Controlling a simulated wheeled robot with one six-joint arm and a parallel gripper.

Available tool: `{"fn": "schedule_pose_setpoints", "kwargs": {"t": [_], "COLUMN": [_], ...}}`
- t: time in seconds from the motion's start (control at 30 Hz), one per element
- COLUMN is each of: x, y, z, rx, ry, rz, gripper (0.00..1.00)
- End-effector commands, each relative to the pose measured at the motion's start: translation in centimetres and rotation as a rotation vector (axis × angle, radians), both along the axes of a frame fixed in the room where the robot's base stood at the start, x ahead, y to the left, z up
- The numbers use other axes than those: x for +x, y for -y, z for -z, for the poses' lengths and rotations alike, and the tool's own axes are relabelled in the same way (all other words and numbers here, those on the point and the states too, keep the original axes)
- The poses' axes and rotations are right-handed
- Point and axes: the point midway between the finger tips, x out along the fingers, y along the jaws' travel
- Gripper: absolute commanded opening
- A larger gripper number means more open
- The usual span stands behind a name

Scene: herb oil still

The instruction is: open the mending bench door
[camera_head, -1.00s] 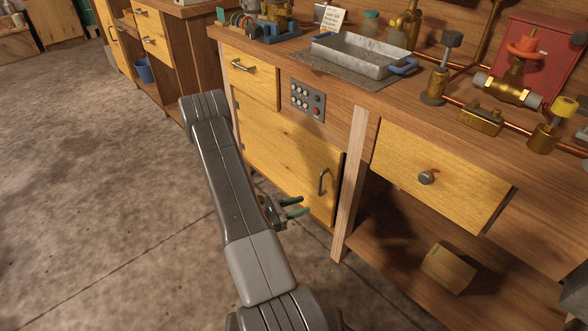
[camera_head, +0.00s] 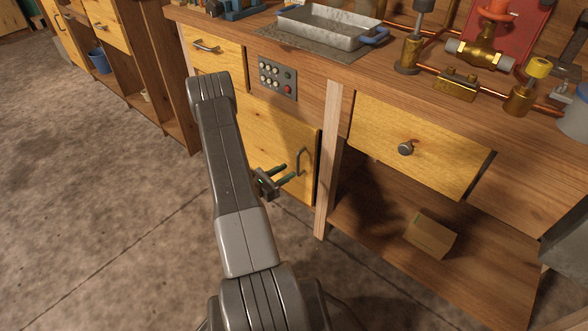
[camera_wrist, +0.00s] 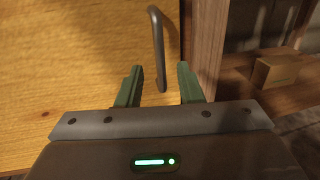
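The mending bench door (camera_head: 262,140) is a yellow wooden panel below the control panel, and it looks closed. Its dark bar handle (camera_head: 301,162) stands upright near the door's right edge. My gripper (camera_head: 288,174) is in front of the door, close to the lower part of the handle. In the wrist view the green fingers of my gripper (camera_wrist: 158,84) are apart and empty. The handle (camera_wrist: 158,50) shows between and beyond the fingertips, and its lower end reaches down to about their level. I cannot tell whether either finger touches it. My arm hides the door's left part.
A drawer with a round knob (camera_head: 405,149) is to the right, above an open shelf with a cardboard box (camera_head: 430,235). A wooden post (camera_head: 328,165) stands just right of the door. A metal tray (camera_head: 330,27) is on the bench top. The floor at left is clear.

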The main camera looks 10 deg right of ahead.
Motion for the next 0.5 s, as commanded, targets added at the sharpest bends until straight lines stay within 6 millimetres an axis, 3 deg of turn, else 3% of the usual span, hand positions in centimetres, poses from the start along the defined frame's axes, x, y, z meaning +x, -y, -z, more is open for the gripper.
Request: {"fn": "schedule_pose_setpoints", "kwargs": {"t": [0.2,0.5], "x": [1.3,2.0], "y": [2.8,4.0], "z": [0.1,0.0], "rx": [0.0,-0.001], "ry": [0.002,0.0], "rz": [0.003,0.0], "gripper": [0.33,0.33]}}
